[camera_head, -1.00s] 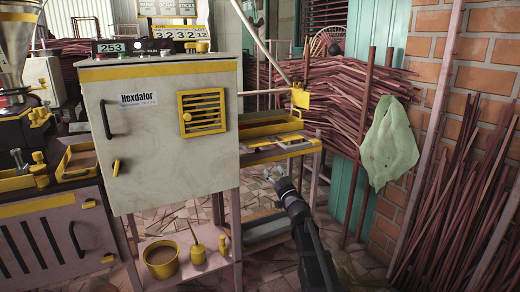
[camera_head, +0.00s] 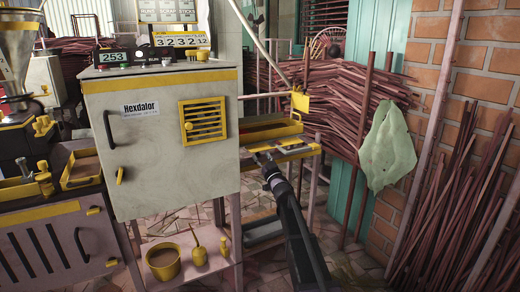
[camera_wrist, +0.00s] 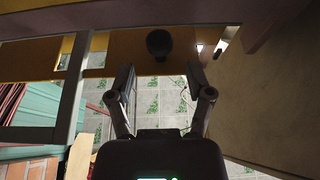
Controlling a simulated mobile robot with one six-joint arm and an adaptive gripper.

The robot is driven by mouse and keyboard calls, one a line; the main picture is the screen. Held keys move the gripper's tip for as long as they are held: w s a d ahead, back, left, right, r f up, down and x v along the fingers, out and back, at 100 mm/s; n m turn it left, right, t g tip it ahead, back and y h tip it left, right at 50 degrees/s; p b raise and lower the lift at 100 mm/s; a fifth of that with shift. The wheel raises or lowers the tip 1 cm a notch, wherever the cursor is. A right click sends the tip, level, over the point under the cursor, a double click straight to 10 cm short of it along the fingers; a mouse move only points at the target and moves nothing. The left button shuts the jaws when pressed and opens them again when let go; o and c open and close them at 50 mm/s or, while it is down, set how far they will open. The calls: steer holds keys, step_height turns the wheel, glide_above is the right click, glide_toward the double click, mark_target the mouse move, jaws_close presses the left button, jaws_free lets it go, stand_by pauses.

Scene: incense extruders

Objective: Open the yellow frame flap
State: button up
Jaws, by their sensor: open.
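A yellow-edged frame (camera_head: 298,154) projects to the right of the white cabinet, below a yellow tray. My gripper (camera_head: 265,160) is at its front left, close to the yellow edge; its fingers are small and dark there. In the wrist view my gripper (camera_wrist: 162,68) is open, with its two fingers spread and nothing between them. Ahead of them is a shaded ochre-yellow panel (camera_wrist: 115,46) with a round black knob (camera_wrist: 158,43). The knob lies roughly between the lines of the fingers, just beyond the tips. I cannot tell whether the panel is the flap itself.
The white cabinet (camera_head: 160,150) with a yellow grille (camera_head: 205,120) stands close left of my arm. A yellow tray (camera_head: 270,130) sits above the frame. A leg of the stand is close on the left in the wrist view. Bundled sticks (camera_head: 335,100) and a green cloth (camera_head: 388,148) are at right.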

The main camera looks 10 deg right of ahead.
mark_target(258, 149)
steer(key=shift+p+x, duration=0.4)
steer(key=shift+x, duration=1.25)
jaws_close()
